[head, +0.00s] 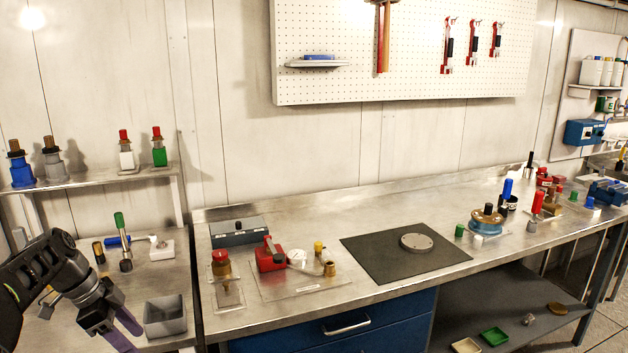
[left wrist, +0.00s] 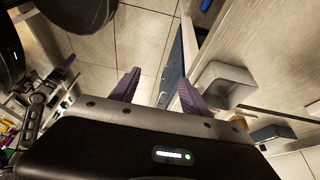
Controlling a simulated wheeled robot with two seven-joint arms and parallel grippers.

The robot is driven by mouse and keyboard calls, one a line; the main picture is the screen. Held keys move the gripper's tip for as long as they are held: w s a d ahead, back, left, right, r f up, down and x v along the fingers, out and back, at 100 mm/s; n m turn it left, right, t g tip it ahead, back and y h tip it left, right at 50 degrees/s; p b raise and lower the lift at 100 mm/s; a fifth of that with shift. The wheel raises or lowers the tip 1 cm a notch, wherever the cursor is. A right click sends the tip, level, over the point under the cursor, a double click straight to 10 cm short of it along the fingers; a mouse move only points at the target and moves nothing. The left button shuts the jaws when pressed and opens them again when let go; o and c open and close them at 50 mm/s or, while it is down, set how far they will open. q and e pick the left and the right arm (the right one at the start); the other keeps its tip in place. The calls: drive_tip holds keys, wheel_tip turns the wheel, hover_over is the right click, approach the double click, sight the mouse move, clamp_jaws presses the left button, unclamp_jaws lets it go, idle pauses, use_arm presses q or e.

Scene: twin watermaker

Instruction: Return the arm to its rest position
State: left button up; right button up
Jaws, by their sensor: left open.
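My left gripper (head: 124,330) is at the lower left of the head view, close to the side table's front edge and just left of a grey open bin (head: 165,318). Its two purple fingers are apart. In the left wrist view the left gripper (left wrist: 158,90) shows nothing between its fingers, with floor tiles and a blue cabinet side beyond. The grey bin (left wrist: 222,82) also shows there, right of the fingers.
The steel bench (head: 385,298) holds a dark mat (head: 375,262) with a metal disc, a red-handled assembly (head: 270,255) and several fittings. A side table (head: 150,278) at left carries a green-handled tool (head: 120,235) and a white block. A shelf (head: 100,180) stands behind. Floor tiles lie below the gripper.

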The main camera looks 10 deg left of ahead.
use_arm(q)
drive_tip(key=d+f+n+g, duration=0.1)
drive_tip(key=d+f+n, duration=0.2)
drive_tip(key=d+f, duration=0.85)
drive_tip(key=d+f+n, duration=0.3)
drive_tip(key=d+f, duration=0.5)
drive_tip(key=f, duration=0.7)
drive_tip(key=s+d+f+n, duration=0.4)
drive_tip(key=s+d+f, duration=0.55)
drive_tip(key=d, duration=0.35)
drive_tip(key=s+d+f+n, duration=0.1)
drive_tip(key=s+d+n, duration=0.3)
drive_tip(key=s, duration=0.8)
drive_tip(key=shift+s+d+g, duration=0.3)
drive_tip(key=shift+s+d, duration=0.1)
drive_tip(key=shift+d, duration=0.7)
drive_tip(key=shift+f, duration=0.1)
